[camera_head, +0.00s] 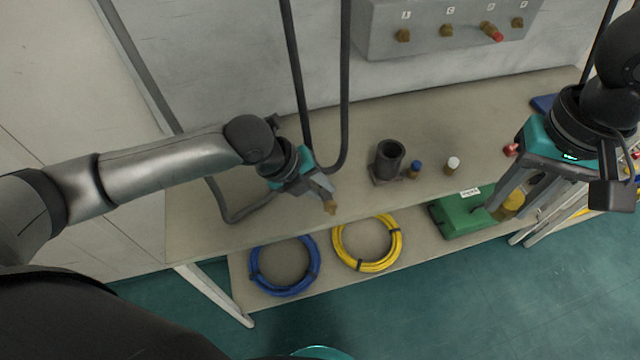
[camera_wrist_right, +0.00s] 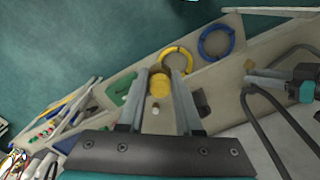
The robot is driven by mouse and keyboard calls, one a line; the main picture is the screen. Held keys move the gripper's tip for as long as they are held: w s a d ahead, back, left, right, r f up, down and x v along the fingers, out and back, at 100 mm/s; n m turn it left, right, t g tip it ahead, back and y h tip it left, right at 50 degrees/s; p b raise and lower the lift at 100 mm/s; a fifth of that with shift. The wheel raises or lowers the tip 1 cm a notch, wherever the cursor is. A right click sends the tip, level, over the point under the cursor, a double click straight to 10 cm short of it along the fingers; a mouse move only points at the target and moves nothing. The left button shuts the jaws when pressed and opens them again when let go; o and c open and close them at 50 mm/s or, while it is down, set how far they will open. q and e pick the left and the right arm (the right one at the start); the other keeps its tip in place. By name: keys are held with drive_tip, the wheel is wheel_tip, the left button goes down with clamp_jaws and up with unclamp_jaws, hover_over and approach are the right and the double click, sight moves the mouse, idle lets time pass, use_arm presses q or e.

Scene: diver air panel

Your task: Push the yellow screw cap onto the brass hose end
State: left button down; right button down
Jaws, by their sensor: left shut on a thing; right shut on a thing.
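The yellow screw cap (camera_head: 514,201) is held between the fingers of my right gripper (camera_head: 502,208), above the front right of the bench. It shows in the right wrist view (camera_wrist_right: 160,86) as a round yellow disc between the fingertips. My left gripper (camera_head: 322,190) is shut on the brass hose end (camera_head: 330,207) of a dark grey hose, near the bench's front edge. The hose end also shows in the right wrist view (camera_wrist_right: 250,66), at the right, well apart from the cap. The hose end points down and forward in the head view.
A dark cup-like holder (camera_head: 388,160), a blue-topped fitting (camera_head: 415,169) and a white-topped fitting (camera_head: 452,165) stand on the bench (camera_head: 255,215). A grey panel (camera_head: 385,25) has brass ports. Blue (camera_head: 285,266) and yellow (camera_head: 367,243) coils and a green case (camera_head: 458,213) lie lower.

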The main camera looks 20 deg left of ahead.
sight(325, 214)
use_arm(q)
drive_tip(key=shift+f+b, duration=3.6)
drive_tip(key=shift+b, duration=0.25)
drive_tip(key=shift+s, duration=0.1)
drive_tip(key=c, duration=0.7)
unclamp_jaws()
drive_tip(key=shift+f, duration=0.1)
drive_tip(key=shift+o, duration=0.3)
drive_tip(key=shift+s+a+f, duration=0.1)
drive_tip(key=shift+f, duration=0.1)
drive_tip(key=p+v, duration=0.2)
drive_tip(key=v, duration=1)
drive_tip(key=shift+w+r+p, duration=0.25)
drive_tip(key=shift+r+p, duration=0.05)
drive_tip(key=shift+r, duration=0.25)
drive_tip(key=shift+d, duration=0.25)
